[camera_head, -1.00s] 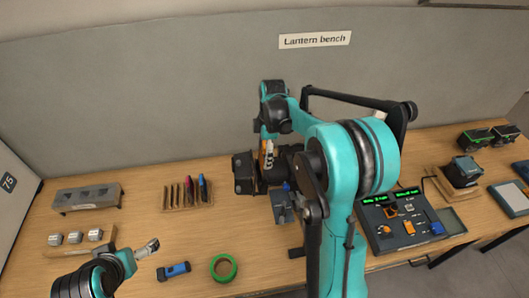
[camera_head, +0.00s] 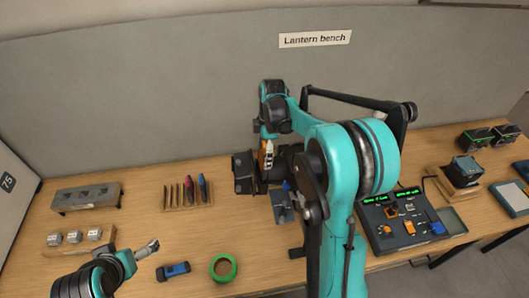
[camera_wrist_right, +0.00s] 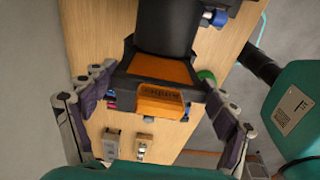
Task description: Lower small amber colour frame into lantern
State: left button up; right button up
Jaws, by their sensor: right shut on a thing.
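The small amber colour frame (camera_wrist_right: 162,104) has a black rim and an orange tab with dark lettering. It is held between the fingers of my right gripper (camera_wrist_right: 160,103), one at each side in the right wrist view. Amber gel shows just above the tab. The black lantern (camera_wrist_right: 166,27) is right behind the frame; how far the frame sits in its slot cannot be told. In the head view the lantern (camera_head: 243,171) stands mid-bench, partly hidden by my right arm, with my right gripper (camera_head: 268,152) over it. My left gripper (camera_head: 148,248) is empty at the lower left; its opening is unclear.
A rack of coloured frames (camera_head: 187,193) stands left of the lantern. A grey slotted block (camera_head: 88,198), green tape roll (camera_head: 223,267) and blue-black tool (camera_head: 173,271) lie further left and in front. The fader console (camera_head: 398,220) is right of my right arm.

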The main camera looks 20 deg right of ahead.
jog(key=shift+a+f+b, duration=0.1)
jog(key=shift+f+b, duration=0.6)
jog(key=shift+f, duration=0.2)
jog(key=shift+f, duration=0.1)
jog(key=shift+a+f+b, duration=0.15)
jog(key=shift+f+b, duration=1.6)
jog(key=shift+f, duration=0.3)
jog(key=shift+w+f+b, duration=0.1)
jog(key=shift+f+b, duration=0.2)
jog(key=shift+b, duration=0.05)
jog(key=o, duration=0.9)
jog(key=shift+r, duration=0.1)
